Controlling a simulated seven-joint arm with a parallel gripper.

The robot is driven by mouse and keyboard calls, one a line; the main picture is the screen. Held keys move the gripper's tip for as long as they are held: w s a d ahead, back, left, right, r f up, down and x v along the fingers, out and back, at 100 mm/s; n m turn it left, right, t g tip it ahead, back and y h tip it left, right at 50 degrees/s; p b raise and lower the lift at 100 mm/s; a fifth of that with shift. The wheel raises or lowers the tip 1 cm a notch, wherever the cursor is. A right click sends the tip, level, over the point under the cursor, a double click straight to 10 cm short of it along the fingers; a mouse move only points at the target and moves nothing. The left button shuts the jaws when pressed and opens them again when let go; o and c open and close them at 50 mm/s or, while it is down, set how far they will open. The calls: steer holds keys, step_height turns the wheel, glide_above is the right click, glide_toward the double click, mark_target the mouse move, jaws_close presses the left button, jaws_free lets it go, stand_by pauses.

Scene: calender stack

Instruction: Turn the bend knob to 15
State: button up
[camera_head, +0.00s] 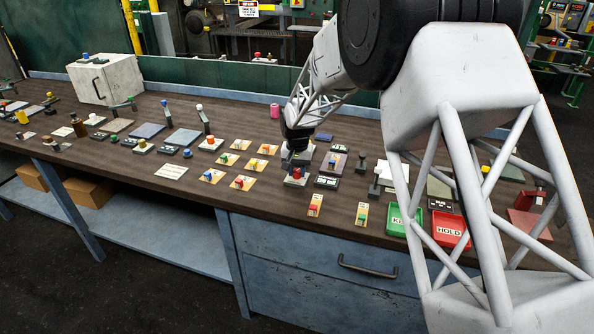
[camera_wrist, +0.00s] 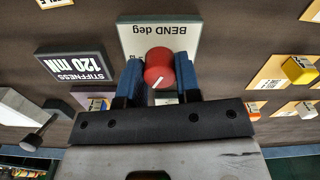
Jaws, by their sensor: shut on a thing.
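The bend knob is a round red knob (camera_wrist: 160,68) with a white pointer line, on a pale plate (camera_wrist: 132,40) marked "BEND deg", which reads upside down in the wrist view. The pointer line slants toward the lower left there. My gripper (camera_wrist: 160,76) is shut on the knob, with one blue finger on each side. The scale numbers cannot be read; the gripper hides part of the plate. In the head view, my gripper (camera_head: 296,164) comes down from above onto the plate, and the red knob (camera_head: 296,173) shows below it.
A dark display (camera_wrist: 78,77) reading "STIFFNESS 120 mN" lies beside the bend plate. A yellow knob (camera_wrist: 299,69) on a tan plate is on the other side. A green tray (camera_head: 404,233) and a red "HOLD" tray (camera_head: 451,244) stand at the front right of the bench.

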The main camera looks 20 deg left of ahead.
mark_target(297, 170)
steer(key=m, duration=1.2)
stand_by(0.4)
steer(key=o, duration=0.9)
steer(key=shift+o, duration=0.2)
steer(key=shift+r, duration=0.1)
steer(key=shift+r, duration=3.85)
